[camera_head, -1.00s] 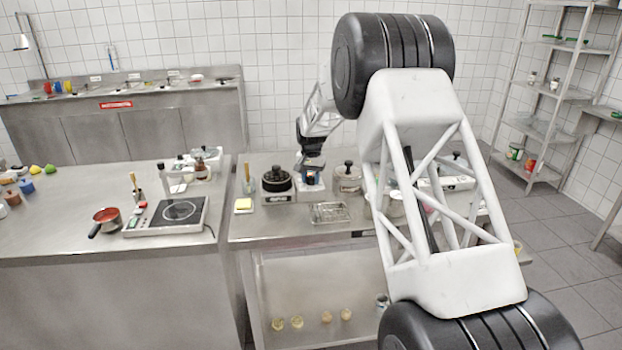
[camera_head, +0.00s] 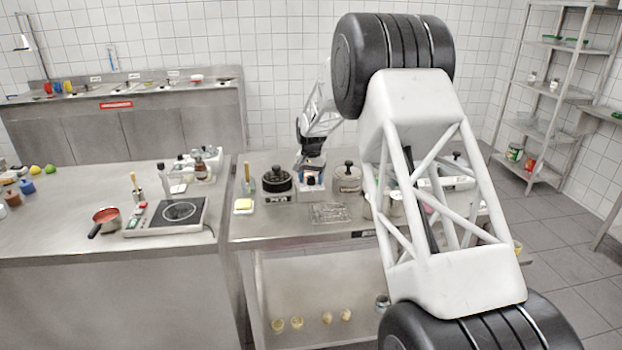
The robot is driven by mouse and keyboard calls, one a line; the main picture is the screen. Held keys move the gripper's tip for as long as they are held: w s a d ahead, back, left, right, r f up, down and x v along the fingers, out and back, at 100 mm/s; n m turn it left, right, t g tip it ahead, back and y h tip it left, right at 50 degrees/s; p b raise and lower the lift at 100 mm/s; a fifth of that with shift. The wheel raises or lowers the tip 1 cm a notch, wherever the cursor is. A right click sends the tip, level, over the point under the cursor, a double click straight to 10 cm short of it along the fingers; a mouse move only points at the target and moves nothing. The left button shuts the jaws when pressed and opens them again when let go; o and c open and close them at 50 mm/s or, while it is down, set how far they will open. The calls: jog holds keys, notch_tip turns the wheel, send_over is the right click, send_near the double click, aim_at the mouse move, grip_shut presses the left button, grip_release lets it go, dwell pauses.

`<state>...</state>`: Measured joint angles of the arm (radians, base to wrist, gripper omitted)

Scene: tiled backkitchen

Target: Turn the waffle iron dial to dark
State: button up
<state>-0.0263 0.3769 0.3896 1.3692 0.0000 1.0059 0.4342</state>
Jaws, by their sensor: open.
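My gripper (camera_head: 310,179) is open, close to the right of this appliance and low over the table. It partly covers a small pale item behind its fingers. I cannot tell whether the fingers touch anything.
A lidded pot (camera_head: 347,180) stands just right of my gripper. A wire rack (camera_head: 330,213) lies in front. A yellow block on a small board (camera_head: 243,206) lies to the left. The table's front edge strip between them is mostly clear. My arm hides the table's right part.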

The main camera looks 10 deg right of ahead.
aim_at(312, 177)
jog(key=shift+r, duration=3.9)
jog(key=shift+s+r, duration=0.35)
jog(key=shift+r, duration=0.05)
jog(key=s+d+r+n, duration=0.1)
jog(key=s+r, duration=0.4)
jog(key=s, duration=0.5)
jog(key=s+r+t, duration=0.1)
jog(key=s+r, duration=0.3)
jog(key=s, duration=0.7)
jog(key=s+d+r+n, duration=0.1)
jog(key=s+r, duration=0.4)
jog(key=s, duration=0.5)
jog(key=s+f+n, duration=0.1)
jog(key=s+f, duration=0.2)
jog(key=s, duration=1.3)
jog(key=s+f+n+t, duration=0.1)
jog(key=s+f, duration=0.2)
jog(key=s, duration=1.4)
jog(key=shift+s+d+f+t, duration=0.2)
jog(key=shift+s+d+t, duration=0.1)
jog(key=shift+d, duration=0.15)
